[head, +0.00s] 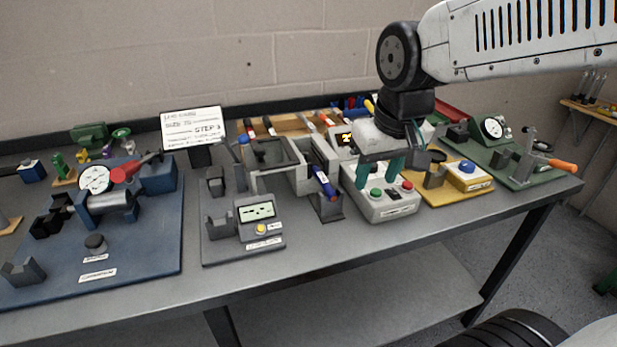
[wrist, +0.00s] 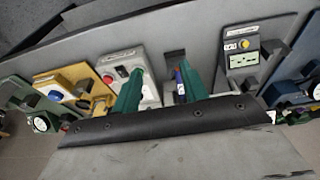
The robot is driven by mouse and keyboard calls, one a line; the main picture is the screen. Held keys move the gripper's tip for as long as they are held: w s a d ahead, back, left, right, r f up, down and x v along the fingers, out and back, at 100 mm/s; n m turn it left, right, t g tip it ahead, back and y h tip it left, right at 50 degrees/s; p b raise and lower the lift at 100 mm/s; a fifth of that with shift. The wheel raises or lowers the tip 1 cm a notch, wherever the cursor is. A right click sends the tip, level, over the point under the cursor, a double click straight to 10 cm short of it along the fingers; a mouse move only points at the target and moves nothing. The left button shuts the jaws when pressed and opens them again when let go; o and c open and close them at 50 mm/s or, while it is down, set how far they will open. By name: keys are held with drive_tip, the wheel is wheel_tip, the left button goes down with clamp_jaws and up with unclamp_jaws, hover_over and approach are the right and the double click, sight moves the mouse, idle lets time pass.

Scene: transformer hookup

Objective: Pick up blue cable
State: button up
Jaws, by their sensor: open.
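A blue, cable-like piece (head: 323,182) with a small red and white part stands tilted in a dark holder near the middle of the bench. In the wrist view a blue piece (wrist: 180,84) shows close beside the right finger, partly hidden by it; it looks like the same one. My gripper (head: 381,170) has teal fingers, spread apart with nothing seen between them. It hangs over the white button box, right of the blue piece in the head view. The fingers also show in the wrist view (wrist: 163,70). Whether a finger touches anything I cannot tell.
The white box (head: 388,207) with green and red buttons is under my gripper. A yellow fixture (head: 440,192) and green board (head: 520,178) lie right. A grey meter fixture (head: 243,247) and blue gauge board (head: 140,255) lie left. The front bench strip is clear.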

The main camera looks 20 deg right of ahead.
drive_tip(key=t, duration=0.2)
approach(321, 175)
drive_tip(key=shift+d+f, duration=0.25)
drive_tip(key=shift+d, duration=0.25)
drive_tip(key=x, duration=0.5)
drive_tip(key=a+x, duration=0.1)
drive_tip(key=x, duration=0.2)
drive_tip(key=shift+w, duration=0.1)
clamp_jaws()
